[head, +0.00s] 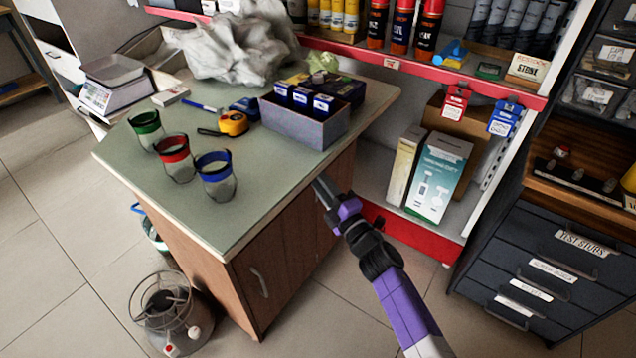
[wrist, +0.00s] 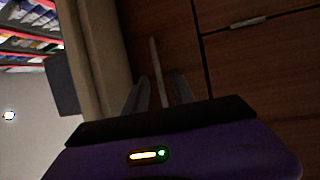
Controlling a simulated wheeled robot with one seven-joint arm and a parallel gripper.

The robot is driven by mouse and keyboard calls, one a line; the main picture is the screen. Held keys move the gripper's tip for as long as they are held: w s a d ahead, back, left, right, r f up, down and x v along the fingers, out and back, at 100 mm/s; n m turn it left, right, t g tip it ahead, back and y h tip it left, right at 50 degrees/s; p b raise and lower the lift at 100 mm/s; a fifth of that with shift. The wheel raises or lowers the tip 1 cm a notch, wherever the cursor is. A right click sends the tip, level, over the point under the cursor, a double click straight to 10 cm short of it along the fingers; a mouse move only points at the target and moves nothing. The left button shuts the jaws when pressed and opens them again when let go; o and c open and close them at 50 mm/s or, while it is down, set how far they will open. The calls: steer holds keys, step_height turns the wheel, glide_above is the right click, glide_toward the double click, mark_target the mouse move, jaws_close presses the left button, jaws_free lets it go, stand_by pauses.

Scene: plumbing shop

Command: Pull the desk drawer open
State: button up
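The desk (head: 240,190) has a pale green top and brown wooden fronts. My gripper (head: 322,188) is at the desk's right front side, just below the top's edge. In the wrist view a slim bar handle (wrist: 155,60) on a wooden front panel (wrist: 170,20) lies between the two fingers of my gripper (wrist: 160,78). The fingers stand apart with a gap on each side of the bar. A second handle (wrist: 248,22) shows on a neighbouring panel. The panels look flush, divided by dark seams. In the head view my gripper hides the handle.
Another handle (head: 260,283) is on the desk's lower left front. Three rimmed glasses (head: 175,158), a divided box (head: 305,125) and a tape measure (head: 233,123) stand on the desk. A red-edged shelf (head: 410,225) and a dark drawer cabinet (head: 540,265) stand to the right. Floor in front is clear.

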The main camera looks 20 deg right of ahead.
steer(key=shift+x, duration=0.85)
jaws_close()
stand_by(0.8)
